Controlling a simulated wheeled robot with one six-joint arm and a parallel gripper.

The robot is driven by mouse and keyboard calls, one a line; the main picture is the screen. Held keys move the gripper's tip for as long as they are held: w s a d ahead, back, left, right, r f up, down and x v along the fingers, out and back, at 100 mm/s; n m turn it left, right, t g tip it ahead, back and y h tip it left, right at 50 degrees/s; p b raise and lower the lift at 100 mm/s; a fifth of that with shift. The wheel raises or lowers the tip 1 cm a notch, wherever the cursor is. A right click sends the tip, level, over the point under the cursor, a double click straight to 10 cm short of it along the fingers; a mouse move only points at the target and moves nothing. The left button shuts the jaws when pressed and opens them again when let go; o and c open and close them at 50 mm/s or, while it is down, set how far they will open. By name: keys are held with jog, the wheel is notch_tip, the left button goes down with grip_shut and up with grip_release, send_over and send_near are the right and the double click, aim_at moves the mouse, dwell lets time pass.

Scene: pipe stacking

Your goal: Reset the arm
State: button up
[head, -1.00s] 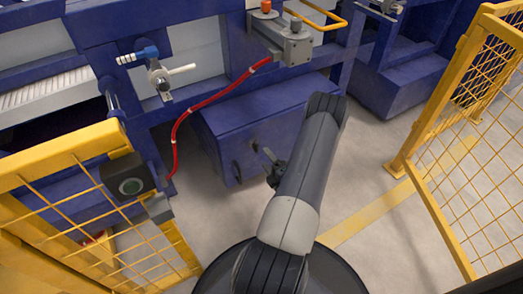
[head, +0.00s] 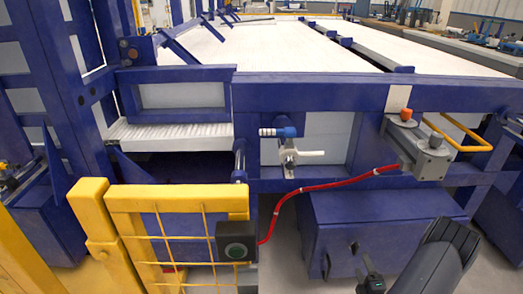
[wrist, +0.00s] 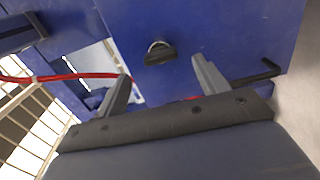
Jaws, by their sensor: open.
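My gripper (wrist: 162,80) shows in the wrist view with its two grey fingers spread wide apart and nothing between them. It faces a blue cabinet (wrist: 225,30), and a dark knob (wrist: 159,53) on the panel appears just beyond the gap between the fingers. In the head view, my arm (head: 440,262) is at the lower right, in front of the blue cabinet (head: 385,215). A dark part at the end of my arm shows at the bottom edge there, but the fingers cannot be made out.
A red hose (head: 320,187) hangs from a grey fitting (head: 420,150) on the blue machine frame. White conveyor beds (head: 290,45) stretch away behind.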

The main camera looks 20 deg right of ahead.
aim_at(357, 252)
jog(key=b+x, duration=0.1)
jog(key=x, duration=0.6)
jog(key=shift+w+b, duration=0.3)
jog(key=shift+b, duration=0.1)
jog(key=shift+s, duration=0.1)
